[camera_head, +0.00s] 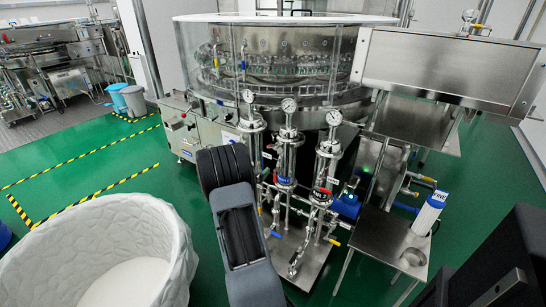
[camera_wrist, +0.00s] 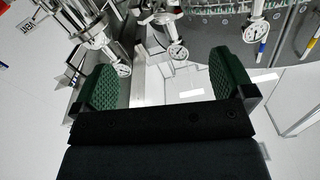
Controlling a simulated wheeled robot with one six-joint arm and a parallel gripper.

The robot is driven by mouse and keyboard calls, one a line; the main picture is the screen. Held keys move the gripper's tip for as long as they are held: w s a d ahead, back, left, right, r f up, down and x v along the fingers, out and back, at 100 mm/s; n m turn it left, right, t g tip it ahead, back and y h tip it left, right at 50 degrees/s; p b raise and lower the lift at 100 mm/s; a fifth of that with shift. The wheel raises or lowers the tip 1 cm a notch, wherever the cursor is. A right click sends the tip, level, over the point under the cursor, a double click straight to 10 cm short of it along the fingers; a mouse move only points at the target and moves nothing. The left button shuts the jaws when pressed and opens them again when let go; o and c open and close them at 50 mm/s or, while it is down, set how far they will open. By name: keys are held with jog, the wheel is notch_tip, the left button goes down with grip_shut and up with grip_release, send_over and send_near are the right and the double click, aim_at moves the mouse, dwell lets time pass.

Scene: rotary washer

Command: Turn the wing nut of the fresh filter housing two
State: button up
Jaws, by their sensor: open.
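Three upright steel filter housings stand side by side in front of the washer in the head view: left (camera_head: 252,128), middle (camera_head: 287,150) and right (camera_head: 326,160). Each has a round white gauge near its top. I cannot tell which is the fresh one, and no wing nut is clear. My gripper (camera_wrist: 168,80) shows in the wrist view with its two green padded fingers wide apart and nothing between them. Beyond the fingers, a gauge (camera_wrist: 178,50) and steel piping appear tilted. My arm rises in front of the housings in the head view; its gripper is not clear there.
The glass-walled rotary washer (camera_head: 275,60) stands behind the housings. A big white tub (camera_head: 120,235) is at front left. A small steel table (camera_head: 385,240) with a white cylinder (camera_head: 429,213) is at right.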

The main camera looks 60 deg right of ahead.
aim_at(273, 149)
jog(key=d+b, duration=0.2)
jog(key=d, duration=1.1)
jog(key=shift+s, duration=0.1)
jog(key=shift+c, duration=0.3)
jog(key=c, duration=0.9)
jog(key=shift+o, duration=0.2)
